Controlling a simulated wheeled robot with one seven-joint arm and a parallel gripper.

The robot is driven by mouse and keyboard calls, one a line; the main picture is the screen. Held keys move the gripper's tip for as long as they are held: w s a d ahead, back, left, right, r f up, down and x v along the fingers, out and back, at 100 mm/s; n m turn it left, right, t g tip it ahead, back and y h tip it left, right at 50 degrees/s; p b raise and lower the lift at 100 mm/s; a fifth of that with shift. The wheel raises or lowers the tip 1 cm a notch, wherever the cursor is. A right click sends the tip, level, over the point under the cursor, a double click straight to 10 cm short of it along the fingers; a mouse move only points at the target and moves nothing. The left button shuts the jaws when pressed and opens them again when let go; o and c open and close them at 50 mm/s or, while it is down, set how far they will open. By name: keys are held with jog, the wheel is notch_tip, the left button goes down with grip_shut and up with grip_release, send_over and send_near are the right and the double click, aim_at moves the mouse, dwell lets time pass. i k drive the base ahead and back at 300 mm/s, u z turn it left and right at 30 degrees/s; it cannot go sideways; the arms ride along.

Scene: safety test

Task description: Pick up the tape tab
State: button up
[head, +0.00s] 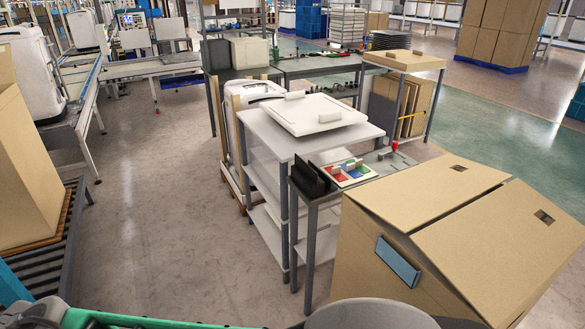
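A large cardboard box (372,252) stands at the front right, its two top flaps lying nearly closed and sloping. A flat light-blue rectangular piece (398,260) sits tilted on its near left face. It may be the tape tab, but I cannot tell for certain. Small pale blocks also lie on the white panel (312,116) and on the tray with red, green and blue areas (346,173). I cannot tell whether any of these is a tape tab. My gripper's fingers are not in view.
A white-topped shelf table (262,127) and a narrow grey table (316,198) stand behind the box. A black holder (310,180) and a red-topped item (394,146) are on the grey table. A roller conveyor (62,250) carries a carton at left. The floor between is clear.

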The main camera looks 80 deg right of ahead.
aim_at(335, 172)
jog(key=i, duration=0.35)
jog(key=z, duration=2.4)
jog(key=i, duration=1.8)
jog(key=u, duration=0.9)
